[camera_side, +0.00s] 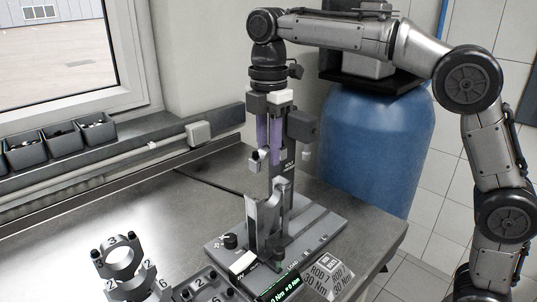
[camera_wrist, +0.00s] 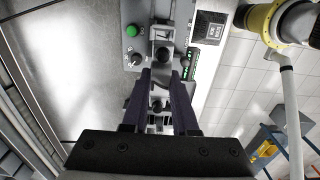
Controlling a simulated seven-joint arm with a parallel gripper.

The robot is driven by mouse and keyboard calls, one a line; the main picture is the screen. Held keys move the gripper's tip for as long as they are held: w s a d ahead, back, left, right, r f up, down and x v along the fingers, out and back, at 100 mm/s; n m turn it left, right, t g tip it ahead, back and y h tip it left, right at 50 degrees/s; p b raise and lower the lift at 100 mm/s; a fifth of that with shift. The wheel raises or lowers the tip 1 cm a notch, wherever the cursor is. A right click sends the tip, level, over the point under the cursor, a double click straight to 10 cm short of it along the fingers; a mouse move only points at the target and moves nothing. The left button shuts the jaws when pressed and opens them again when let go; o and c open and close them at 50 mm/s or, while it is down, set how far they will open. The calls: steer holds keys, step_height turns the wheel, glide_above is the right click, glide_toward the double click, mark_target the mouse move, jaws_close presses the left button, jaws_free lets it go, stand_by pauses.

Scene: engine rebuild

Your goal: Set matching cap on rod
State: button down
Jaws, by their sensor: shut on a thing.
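My gripper (camera_side: 267,155) points straight down above the fixture, its purple fingers shut on a small grey metal part, the cap (camera_side: 254,161). The fingers hide most of the cap, and no number on it can be read. In the wrist view the cap (camera_wrist: 159,106) shows between the dark fingers. The grey rod (camera_side: 266,212) stands upright in the fixture (camera_side: 318,225), its forked upper end below my gripper. A gap seems to separate cap and rod in the side view. In the wrist view I cannot clearly tell rod from fixture.
Several numbered caps (camera_side: 121,262) stand in a rack at the front left. A display (camera_side: 279,286) and a sign reading 30 Nm (camera_side: 326,277) are in front of the fixture. A tall grey post (camera_side: 289,165) rises close behind my gripper.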

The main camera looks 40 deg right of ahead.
steer(key=shift+f, duration=2.2)
steer(key=shift+f, duration=1.6)
stand_by(1.1)
stand_by(0.3)
steer(key=shift+c, duration=1)
jaws_free()
steer(key=shift+r, duration=0.1)
steer(key=shift+r, duration=3)
